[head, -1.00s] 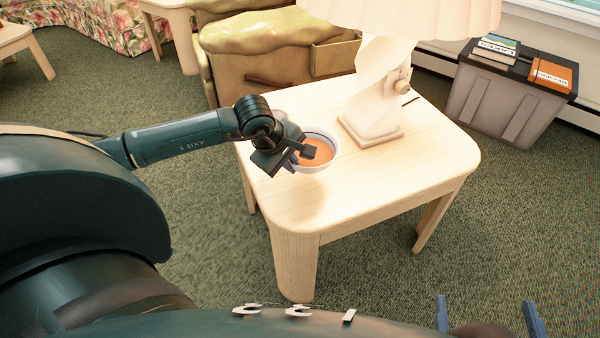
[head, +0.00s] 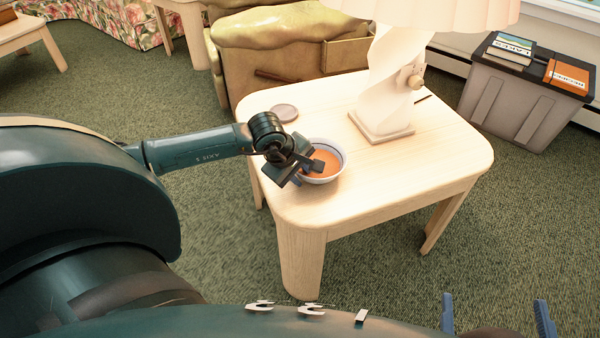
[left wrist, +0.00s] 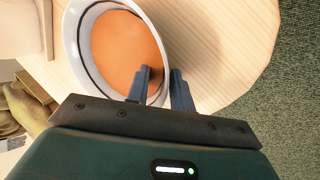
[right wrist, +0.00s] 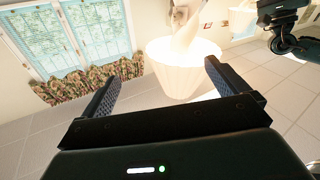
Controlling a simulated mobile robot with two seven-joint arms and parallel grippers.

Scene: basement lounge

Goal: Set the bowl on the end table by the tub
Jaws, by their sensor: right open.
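The white bowl (head: 335,176) has a dark line near its rim and orange contents. It is at the front left of the pale wooden end table (head: 400,172), level, on the top or just above it. My left gripper (head: 305,172) is shut on the bowl's near-left wall. In the left wrist view one finger is inside the bowl (left wrist: 72,45) and the other outside. The grey tub (head: 520,112) with a dark lid stands on the floor right of the table. My right gripper (head: 495,315) is open and empty, low in front of the table; its spread fingers show in the right wrist view (right wrist: 160,85).
A lamp (head: 395,85) with a pleated shade stands on the table behind the bowl. A small round coaster (head: 285,113) lies at the back left. Books (head: 508,50) and an orange box (head: 568,77) lie on the tub. The table's front right is clear.

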